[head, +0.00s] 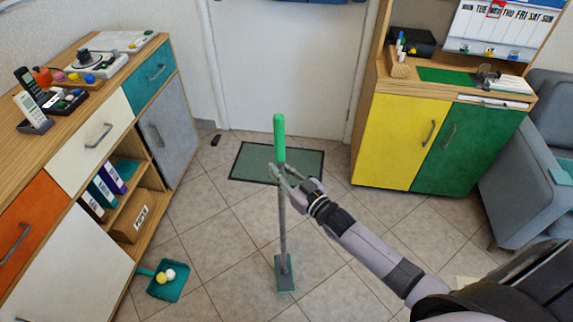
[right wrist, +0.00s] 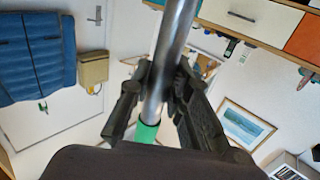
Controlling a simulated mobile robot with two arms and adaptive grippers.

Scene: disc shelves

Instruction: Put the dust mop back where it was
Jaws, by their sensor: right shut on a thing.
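The dust mop (head: 282,230) stands nearly upright in the middle of the head view, with a green grip at the top, a grey pole and a flat grey-green head low at the floor. I cannot tell whether the head touches the tiles. My right gripper (head: 284,172) is shut around the pole just below the green grip. In the right wrist view the pole (right wrist: 176,45) runs between the fingers of the right gripper (right wrist: 168,95), with part of the green grip (right wrist: 147,132) beside them. My left gripper is not in view.
A teal dustpan (head: 168,281) with balls lies on the floor at left. A long cabinet (head: 170,130) lines the left; a yellow and green cabinet (head: 395,140) and a grey armchair (head: 525,165) stand right. A dark mat (head: 250,163) lies before the door (head: 285,70). Tiles around the mop are clear.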

